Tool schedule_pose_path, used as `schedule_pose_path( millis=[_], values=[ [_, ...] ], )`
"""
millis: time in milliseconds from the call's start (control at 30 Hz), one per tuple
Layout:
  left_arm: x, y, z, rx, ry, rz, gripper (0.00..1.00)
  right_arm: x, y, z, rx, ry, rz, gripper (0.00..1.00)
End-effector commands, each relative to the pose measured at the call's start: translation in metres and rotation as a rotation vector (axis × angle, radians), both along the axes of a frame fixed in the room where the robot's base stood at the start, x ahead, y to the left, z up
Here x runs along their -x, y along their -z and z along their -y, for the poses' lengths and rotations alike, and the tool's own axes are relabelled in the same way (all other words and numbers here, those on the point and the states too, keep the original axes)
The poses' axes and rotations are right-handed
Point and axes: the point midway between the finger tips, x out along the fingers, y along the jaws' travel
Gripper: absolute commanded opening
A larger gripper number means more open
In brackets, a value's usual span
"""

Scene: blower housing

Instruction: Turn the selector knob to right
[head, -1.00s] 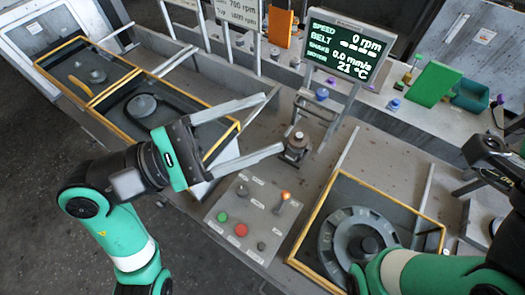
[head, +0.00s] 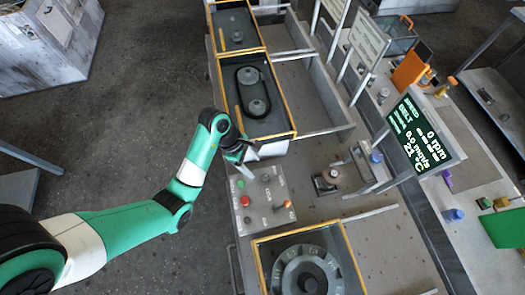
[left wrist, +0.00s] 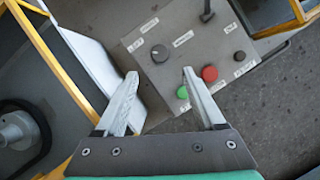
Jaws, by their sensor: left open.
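The control panel (head: 262,200) carries a dark round selector knob (head: 265,178), which also shows in the left wrist view (left wrist: 160,53) with a light mark on it. A green button (left wrist: 182,92) and a red button (left wrist: 209,73) sit beside it. My left gripper (head: 240,158) is over the panel's far end. In the left wrist view, the left gripper (left wrist: 160,73) is open and empty, its fingertips apart and the knob seen just beyond the gap between them. Whether a fingertip touches the panel cannot be told. My right gripper is out of view.
A display (head: 418,135) stands at right.

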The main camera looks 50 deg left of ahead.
Motion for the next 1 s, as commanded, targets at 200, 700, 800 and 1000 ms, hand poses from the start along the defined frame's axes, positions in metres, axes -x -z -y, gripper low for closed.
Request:
schedule_pose_path(
  millis=[200,700,800,1000],
  values=[
    [-0.010,0.048,0.016,0.002,0.003,-0.004,0.71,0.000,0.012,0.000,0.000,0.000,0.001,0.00],
    [-0.018,0.074,0.025,0.000,0.001,0.000,0.71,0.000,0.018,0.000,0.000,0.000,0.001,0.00],
    [-0.018,0.074,0.025,0.000,0.001,0.000,0.55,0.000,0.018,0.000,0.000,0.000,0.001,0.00],
    [-0.018,0.074,0.025,0.000,0.001,0.000,0.19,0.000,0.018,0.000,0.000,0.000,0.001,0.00]
  ],
)
